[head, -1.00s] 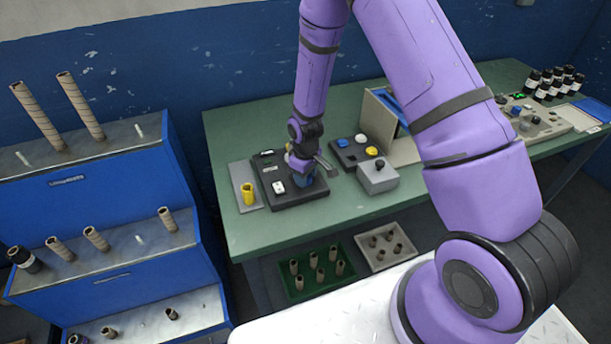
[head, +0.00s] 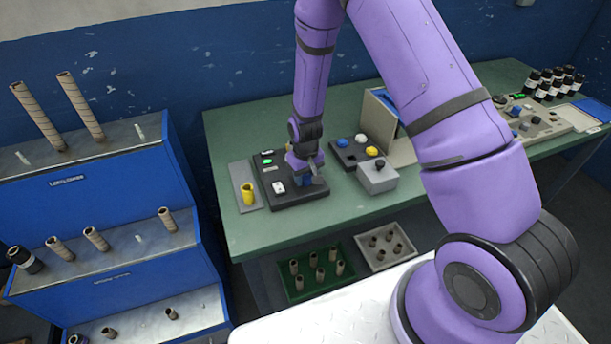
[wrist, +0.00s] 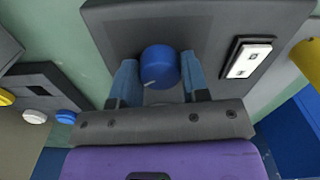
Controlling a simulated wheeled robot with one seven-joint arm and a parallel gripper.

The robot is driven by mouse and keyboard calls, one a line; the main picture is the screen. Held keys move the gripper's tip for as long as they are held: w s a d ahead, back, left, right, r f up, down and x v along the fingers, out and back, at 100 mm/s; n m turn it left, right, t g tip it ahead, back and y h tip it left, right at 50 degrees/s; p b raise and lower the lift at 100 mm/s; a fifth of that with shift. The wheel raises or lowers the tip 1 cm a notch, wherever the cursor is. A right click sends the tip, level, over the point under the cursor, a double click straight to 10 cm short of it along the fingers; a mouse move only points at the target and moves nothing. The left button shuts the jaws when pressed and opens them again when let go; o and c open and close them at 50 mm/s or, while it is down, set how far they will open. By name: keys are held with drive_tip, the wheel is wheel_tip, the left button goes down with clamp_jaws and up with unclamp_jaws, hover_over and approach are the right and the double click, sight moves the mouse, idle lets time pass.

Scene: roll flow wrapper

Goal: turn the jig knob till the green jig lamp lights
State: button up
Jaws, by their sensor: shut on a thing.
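The blue jig knob (wrist: 160,66) stands on the dark jig panel (wrist: 195,28) in the wrist view, with a pale pointer line on its lower left. My gripper (wrist: 160,80) has one finger on each side of the knob and is shut on it. In the head view my gripper (head: 305,176) is down at the panel (head: 300,198) and mostly covers the knob. A small green lamp (head: 267,161) glows bright near the panel's upper left. A white rocker switch (head: 278,186) sits left of the knob.
A yellow cup-like piece (head: 248,194) stands on a grey plate left of the panel. To the right are a button box (head: 352,152) and a grey box with a black knob (head: 378,177). The green bench top in front is clear.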

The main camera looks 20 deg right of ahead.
sight(306, 176)
drive_tip(key=o, duration=0.9)
wheel_tip(306, 176, up, 11)
drive_tip(key=shift+f, duration=0.1)
idle(0.6)
